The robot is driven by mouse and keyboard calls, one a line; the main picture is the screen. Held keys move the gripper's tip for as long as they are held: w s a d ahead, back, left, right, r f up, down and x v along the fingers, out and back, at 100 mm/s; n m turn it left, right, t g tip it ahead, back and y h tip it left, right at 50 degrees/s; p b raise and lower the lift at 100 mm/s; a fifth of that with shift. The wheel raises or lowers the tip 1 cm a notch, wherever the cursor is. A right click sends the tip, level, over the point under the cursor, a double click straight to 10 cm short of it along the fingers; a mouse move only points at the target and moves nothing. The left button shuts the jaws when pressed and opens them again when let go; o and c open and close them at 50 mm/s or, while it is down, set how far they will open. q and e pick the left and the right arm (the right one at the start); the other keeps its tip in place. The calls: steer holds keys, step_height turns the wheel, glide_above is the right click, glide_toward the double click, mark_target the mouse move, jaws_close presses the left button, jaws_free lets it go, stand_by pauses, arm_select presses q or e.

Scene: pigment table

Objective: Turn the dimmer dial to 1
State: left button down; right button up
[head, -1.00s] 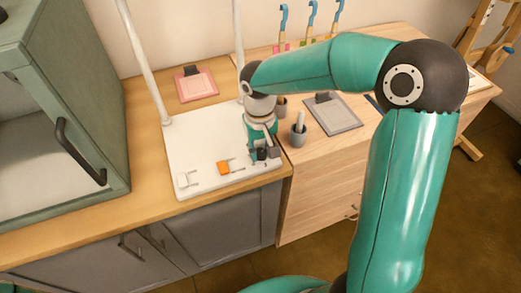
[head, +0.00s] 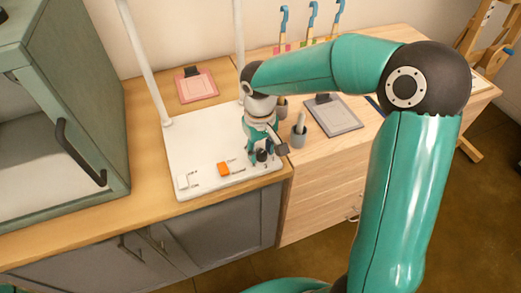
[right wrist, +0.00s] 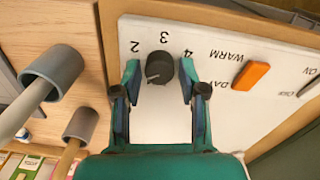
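The black dimmer dial (right wrist: 159,68) is on the white panel, with numerals 2, 3 and 4 showing around it in the right wrist view. Its pale pointer mark faces lower left there, past the 2. The numeral 1 is not visible. My right gripper (right wrist: 160,80) has one finger on each side of the dial, with narrow gaps showing, so it looks open around it. In the head view the right gripper (head: 262,158) is over the panel's front right corner, partly hiding the dial. My left gripper is not in view.
The white panel (head: 205,140) also carries an orange switch (head: 223,169) and a white switch (head: 184,181). Grey cups with tools, including one cup (head: 299,137), stand close to the right. A green cabinet (head: 60,100) stands left. White posts rise from the panel.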

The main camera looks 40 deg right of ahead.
mark_target(260, 153)
steer(key=shift+o, duration=0.6)
steer(key=shift+s, duration=0.1)
step_height(260, 153, up, 12)
steer(key=shift+a, duration=0.15)
steer(key=shift+f, duration=0.15)
stand_by(0.3)
